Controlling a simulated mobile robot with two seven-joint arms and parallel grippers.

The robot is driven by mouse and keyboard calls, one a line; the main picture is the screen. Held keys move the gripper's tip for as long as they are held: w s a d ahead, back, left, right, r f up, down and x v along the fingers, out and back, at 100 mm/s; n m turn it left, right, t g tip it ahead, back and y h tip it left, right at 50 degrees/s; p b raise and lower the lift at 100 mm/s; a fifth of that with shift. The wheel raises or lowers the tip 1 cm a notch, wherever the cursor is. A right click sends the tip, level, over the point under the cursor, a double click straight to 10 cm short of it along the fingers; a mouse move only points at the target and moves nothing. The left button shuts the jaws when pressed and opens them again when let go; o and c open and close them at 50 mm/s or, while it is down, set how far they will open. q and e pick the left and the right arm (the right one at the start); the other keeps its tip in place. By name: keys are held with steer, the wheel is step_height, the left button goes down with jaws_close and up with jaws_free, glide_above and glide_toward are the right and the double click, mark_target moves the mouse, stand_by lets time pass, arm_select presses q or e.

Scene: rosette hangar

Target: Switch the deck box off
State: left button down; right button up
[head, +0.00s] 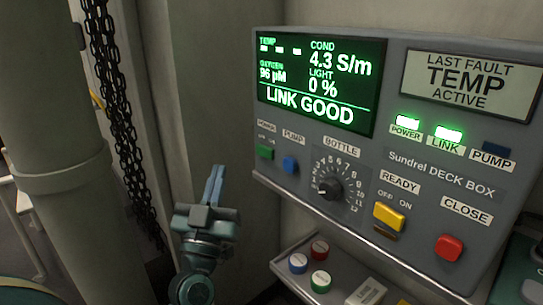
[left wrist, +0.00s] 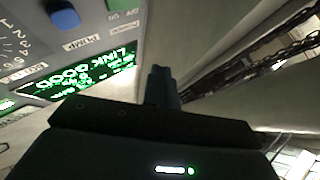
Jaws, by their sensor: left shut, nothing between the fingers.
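The deck box (head: 450,190) is a grey wall panel labelled Sundrel DECK BOX. Its green screen (head: 318,85) is lit and reads LINK GOOD. The green power switch (head: 264,152), marked ON and OFF, sits at its left edge beside the blue pump button (head: 290,165). The power lamp (head: 408,121) and link lamp (head: 448,134) glow green; the pump lamp (head: 496,149) is dark. My left gripper (head: 216,178) is shut and empty, left of and below the power switch, apart from the box. In the left wrist view, the green switch (left wrist: 118,4) shows at the top edge. My right gripper is not in view.
A bottle dial (head: 330,188), yellow ready switch (head: 389,217) and red close button (head: 448,247) share the panel. A tray (head: 290,287) with several coloured caps is below. A chain (head: 112,90) and thick pipe (head: 55,140) stand at left.

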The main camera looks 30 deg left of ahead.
mark_target(265, 152)
arm_select(q)
steer(key=w+d, duration=0.2)
steer(key=w, duration=0.6)
steer(key=shift+w+b, duration=0.3)
steer(key=shift+b, duration=0.05)
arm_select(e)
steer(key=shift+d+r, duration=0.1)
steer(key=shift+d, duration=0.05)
arm_select(q)
steer(key=shift+d, duration=0.1)
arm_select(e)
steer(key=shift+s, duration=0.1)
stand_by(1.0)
arm_select(q)
steer(key=shift+w, duration=0.1)
stand_by(0.6)
